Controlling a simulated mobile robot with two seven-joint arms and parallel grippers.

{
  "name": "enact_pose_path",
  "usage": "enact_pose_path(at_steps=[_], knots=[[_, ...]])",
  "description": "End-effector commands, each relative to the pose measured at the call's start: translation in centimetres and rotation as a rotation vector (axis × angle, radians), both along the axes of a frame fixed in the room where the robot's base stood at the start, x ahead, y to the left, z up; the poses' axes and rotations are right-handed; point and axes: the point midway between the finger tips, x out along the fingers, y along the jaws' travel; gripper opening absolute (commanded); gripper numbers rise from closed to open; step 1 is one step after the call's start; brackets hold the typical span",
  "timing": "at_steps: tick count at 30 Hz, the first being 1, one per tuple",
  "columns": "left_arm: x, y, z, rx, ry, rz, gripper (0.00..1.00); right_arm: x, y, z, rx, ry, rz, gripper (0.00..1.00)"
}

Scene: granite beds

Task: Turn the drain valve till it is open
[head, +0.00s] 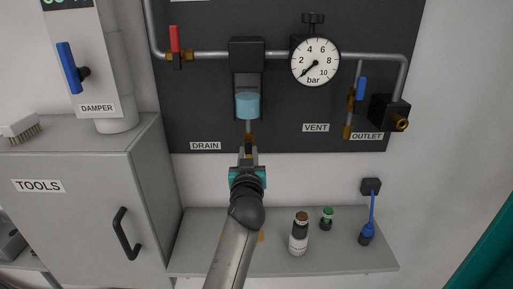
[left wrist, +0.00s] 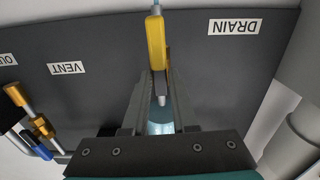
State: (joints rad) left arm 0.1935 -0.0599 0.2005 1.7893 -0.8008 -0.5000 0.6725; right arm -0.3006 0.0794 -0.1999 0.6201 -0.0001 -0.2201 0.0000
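The drain valve's yellow handle (left wrist: 156,45) shows in the left wrist view beside the DRAIN label, which appears upside down there. My left gripper (left wrist: 160,82) has its two fingers on either side of the handle's near end, with hardly any gap to it, and looks shut on it. In the head view my left gripper (head: 249,150) is below the blue sight glass (head: 247,105), at the drain pipe, and hides most of the drain valve. The handle points out toward the gripper. My right gripper is in neither view.
A pressure gauge (head: 315,62), a red-handled valve (head: 175,40) and a blue-handled vent valve (head: 359,90) are on the dark panel. A shelf (head: 345,258) below holds a bottle (head: 299,238) and a small green-capped jar (head: 327,218). A grey tools cabinet (head: 75,215) stands left.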

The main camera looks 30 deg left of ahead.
Motion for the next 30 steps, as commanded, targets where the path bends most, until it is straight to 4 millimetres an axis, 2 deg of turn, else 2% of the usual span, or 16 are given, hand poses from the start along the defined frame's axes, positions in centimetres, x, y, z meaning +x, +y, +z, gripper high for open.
enact_pose_path(at_steps=[1, 4, 13, 24, 30], knots=[[0.0, 0.0, -0.1, -0.004, 0.000, 0.000, 0.33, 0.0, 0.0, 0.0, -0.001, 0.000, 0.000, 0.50], [0.0, 0.0, -0.1, -0.007, -0.003, 0.000, 0.44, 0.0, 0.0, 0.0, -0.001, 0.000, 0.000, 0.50], [-0.3, -0.2, 0.0, -0.009, -0.006, 0.000, 0.44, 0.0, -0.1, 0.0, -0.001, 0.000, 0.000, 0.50], [-3.9, -2.4, 0.0, -0.012, -0.006, 0.000, 0.44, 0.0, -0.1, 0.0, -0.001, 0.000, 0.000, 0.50], [-5.1, -3.1, 0.1, -0.008, -0.007, 0.000, 0.44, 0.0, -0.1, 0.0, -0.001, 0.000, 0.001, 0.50]])
